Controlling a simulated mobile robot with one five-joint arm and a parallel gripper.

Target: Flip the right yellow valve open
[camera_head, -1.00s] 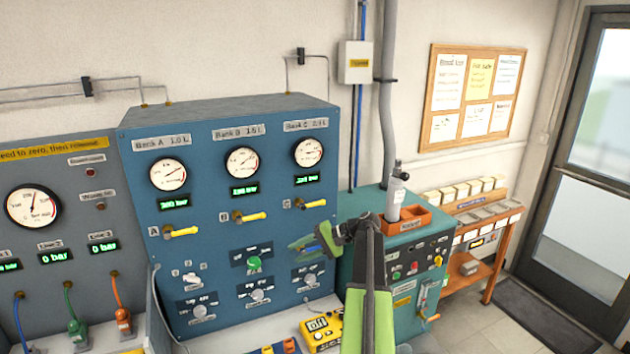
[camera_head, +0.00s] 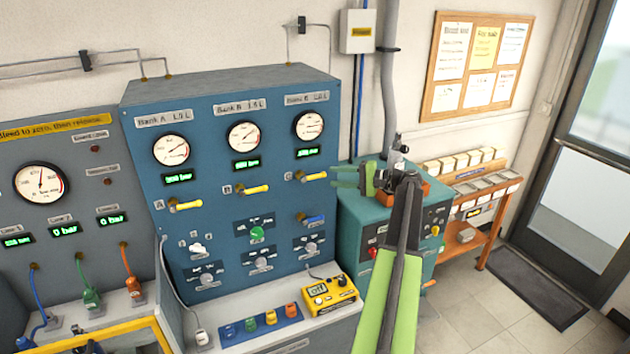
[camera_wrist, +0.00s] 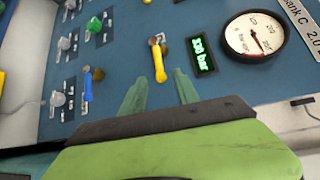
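The right yellow valve (camera_head: 314,176) is the lever marked C, below the Bank C gauge on the blue panel (camera_head: 215,130). Its handle lies roughly sideways, its free end pointing right toward my gripper (camera_head: 334,177). In the wrist view, the yellow lever (camera_wrist: 159,65) points down the picture toward the gap between my two green fingers (camera_wrist: 159,78). The fingers are open, one on each side of the lever's free end, with nothing held. I cannot tell whether the tip is between them or just ahead. The C readout (camera_wrist: 202,55) is lit green.
Yellow levers A (camera_head: 186,206) and B (camera_head: 254,189) are further left. A blue lever (camera_head: 313,220) sits below C. The teal cabinet (camera_head: 350,222) with an orange tray and cylinder stands right of the panel. A yellow meter (camera_head: 330,294) lies on the bench below.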

